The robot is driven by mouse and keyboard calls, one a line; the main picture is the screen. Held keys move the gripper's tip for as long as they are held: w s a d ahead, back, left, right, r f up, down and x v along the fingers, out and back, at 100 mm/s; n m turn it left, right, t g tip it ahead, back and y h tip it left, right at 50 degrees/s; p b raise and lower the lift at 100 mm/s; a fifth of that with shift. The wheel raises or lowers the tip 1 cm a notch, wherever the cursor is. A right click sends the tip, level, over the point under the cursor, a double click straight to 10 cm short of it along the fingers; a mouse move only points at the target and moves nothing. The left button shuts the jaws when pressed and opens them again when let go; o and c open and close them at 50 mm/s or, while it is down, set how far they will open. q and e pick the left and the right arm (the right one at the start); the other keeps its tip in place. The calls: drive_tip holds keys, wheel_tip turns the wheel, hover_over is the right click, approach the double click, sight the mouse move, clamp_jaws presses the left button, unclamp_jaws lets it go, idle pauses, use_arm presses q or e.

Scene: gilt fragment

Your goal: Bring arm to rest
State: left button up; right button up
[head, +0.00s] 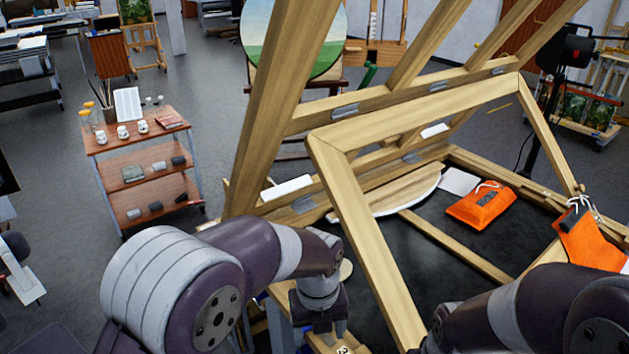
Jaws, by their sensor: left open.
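My left arm comes in from the lower left, and its wrist bends down near the bottom middle. My left gripper (325,338) points downward there, beside the left leg of a wooden frame (372,255). It is open, and no held thing shows in it; its fingertips are close to the bottom edge of the picture and partly hidden. My right arm comes in at the lower right, in front of the dark work surface (440,285). Its gripper is out of the picture.
A large wooden easel (270,110) rises close ahead. An orange pouch (480,206) lies on the dark surface, and another orange bag (590,240) is at the right. A wooden trolley (145,165) with cups stands at the left. Grey floor (60,200) is open around it.

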use_arm(q)
drive_tip(key=s+a+n, duration=0.3)
drive_tip(key=a+n, duration=0.3)
drive_tip(key=n, duration=0.5)
drive_tip(key=s+a+n, duration=0.4)
drive_tip(key=a+n, duration=0.2)
drive_tip(key=n, duration=0.5)
drive_tip(key=s+a+n+t, duration=0.1)
drive_tip(key=s+a+n, duration=0.2)
drive_tip(key=a+n, duration=0.4)
drive_tip(key=n, duration=0.4)
drive_tip(key=shift+s+f+n, duration=0.3)
drive_tip(key=shift+s+n, duration=0.1)
